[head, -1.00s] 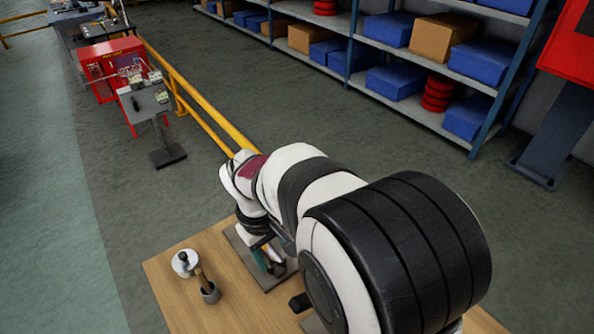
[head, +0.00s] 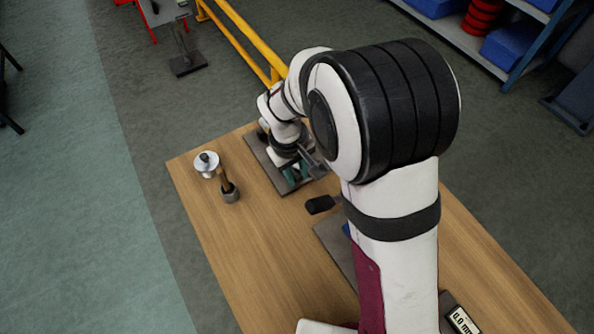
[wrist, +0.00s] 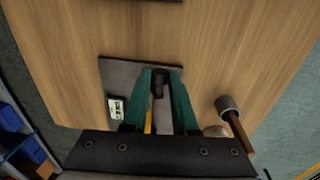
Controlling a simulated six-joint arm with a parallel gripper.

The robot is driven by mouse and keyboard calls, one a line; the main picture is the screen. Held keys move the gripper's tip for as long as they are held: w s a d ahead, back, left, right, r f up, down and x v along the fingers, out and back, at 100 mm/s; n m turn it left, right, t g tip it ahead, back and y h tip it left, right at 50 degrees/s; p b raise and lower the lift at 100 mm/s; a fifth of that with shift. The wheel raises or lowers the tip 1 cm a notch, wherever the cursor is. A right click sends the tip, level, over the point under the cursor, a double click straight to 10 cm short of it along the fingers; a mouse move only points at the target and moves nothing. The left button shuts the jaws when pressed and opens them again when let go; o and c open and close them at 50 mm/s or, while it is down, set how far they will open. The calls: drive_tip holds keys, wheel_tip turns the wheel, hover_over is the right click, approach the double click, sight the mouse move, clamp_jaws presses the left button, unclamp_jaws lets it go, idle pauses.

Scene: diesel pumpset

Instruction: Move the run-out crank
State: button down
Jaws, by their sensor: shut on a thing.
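In the wrist view the two green fingers of my gripper (wrist: 162,105) are closed around a dark, rounded grip (wrist: 158,82), which appears to be the run-out crank's handle. A yellow strip (wrist: 148,122) shows between the fingers lower down. Beneath is a dark grey base plate (wrist: 112,72) on the wooden bench, with a small pale gauge or label (wrist: 117,107) on it. In the head view my gripper (head: 294,174) is low over the base plate (head: 262,167). My arm hides most of the crank's surroundings there.
A mallet-like tool (head: 230,194) and a silver disc with a dark knob (head: 206,163) stand on the bench left of the plate. A black handle (head: 320,204) lies close on the right. The bench's front left is clear. A yellow rail (head: 240,35) runs behind.

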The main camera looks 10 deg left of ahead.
drive_tip(key=shift+w, duration=0.1)
drive_tip(key=shift+w+d+r+g+y, duration=0.1)
drive_tip(key=shift+w+d+g+y, duration=0.3)
drive_tip(key=shift+g+y, duration=0.35)
drive_tip(key=shift+w+d+r+g+y, duration=0.1)
drive_tip(key=shift+w+d+g+y, duration=0.35)
drive_tip(key=shift+g+y, duration=0.35)
drive_tip(key=shift+w+d+r+g+y, duration=0.1)
drive_tip(key=shift+w+d+g+y, duration=0.3)
drive_tip(key=shift+g+y, duration=0.35)
drive_tip(key=shift+f, duration=0.1)
drive_tip(key=c, duration=0.7)
unclamp_jaws()
